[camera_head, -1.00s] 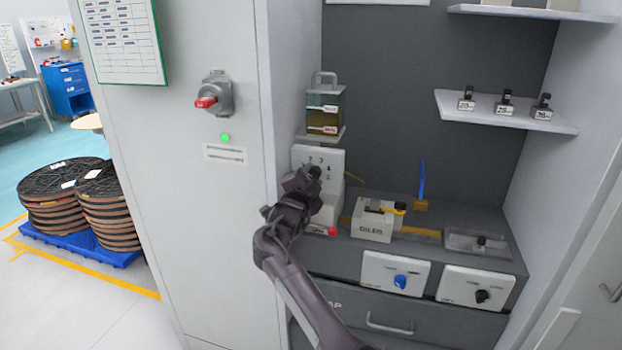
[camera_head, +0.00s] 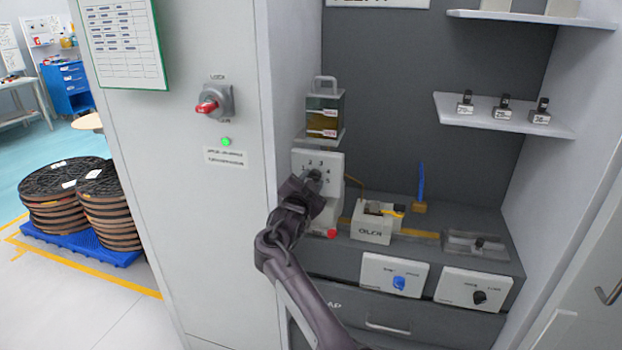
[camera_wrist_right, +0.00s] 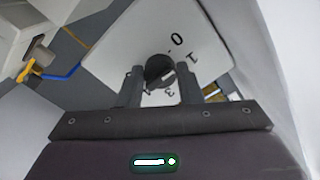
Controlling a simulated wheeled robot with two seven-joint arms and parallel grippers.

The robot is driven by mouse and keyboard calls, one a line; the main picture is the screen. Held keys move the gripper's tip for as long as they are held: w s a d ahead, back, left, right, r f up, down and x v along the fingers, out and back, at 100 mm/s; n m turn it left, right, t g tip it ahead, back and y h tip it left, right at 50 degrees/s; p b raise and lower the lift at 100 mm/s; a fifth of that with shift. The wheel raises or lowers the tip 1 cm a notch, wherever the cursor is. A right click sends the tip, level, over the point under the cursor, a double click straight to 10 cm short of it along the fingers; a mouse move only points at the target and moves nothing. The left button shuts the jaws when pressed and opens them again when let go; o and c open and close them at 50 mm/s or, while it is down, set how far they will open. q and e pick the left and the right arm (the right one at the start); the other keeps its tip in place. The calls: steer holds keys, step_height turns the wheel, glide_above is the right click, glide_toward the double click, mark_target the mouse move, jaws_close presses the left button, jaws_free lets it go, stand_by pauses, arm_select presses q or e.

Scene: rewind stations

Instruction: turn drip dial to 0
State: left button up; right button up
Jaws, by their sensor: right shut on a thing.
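The drip dial (camera_head: 314,175) is a dark round knob on a white numbered panel (camera_head: 331,160), below the oil reservoir (camera_head: 323,112). In the right wrist view the dial (camera_wrist_right: 159,71) sits between the two fingers of my right gripper (camera_wrist_right: 160,82), which is shut on it. The digits 0, 1 and 3 show around it there. A pale mark shows on the knob, but I cannot tell which number it points to. In the head view my right gripper (camera_head: 306,190) reaches the panel from below and hides its lower part. My left gripper is not in view.
An oiler block (camera_head: 371,229) stands on the grey shelf right of the panel. A red button (camera_head: 331,233) is just below the dial. Blue (camera_head: 399,283) and black (camera_head: 479,297) knobs are on lower panels. The cabinet wall (camera_head: 270,100) is close on the left.

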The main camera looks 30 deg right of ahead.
steer(key=shift+n+p, duration=1)
steer(key=shift+n, duration=1.2)
steer(key=o, duration=1)
steer(key=shift+c, duration=0.2)
steer(key=shift+s, duration=0.1)
steer(key=b+v, duration=0.1)
steer(key=v, duration=0.6)
steer(key=shift+s+a+b, duration=0.2)
steer(key=shift+a+b, duration=0.1)
steer(key=shift+b, duration=0.05)
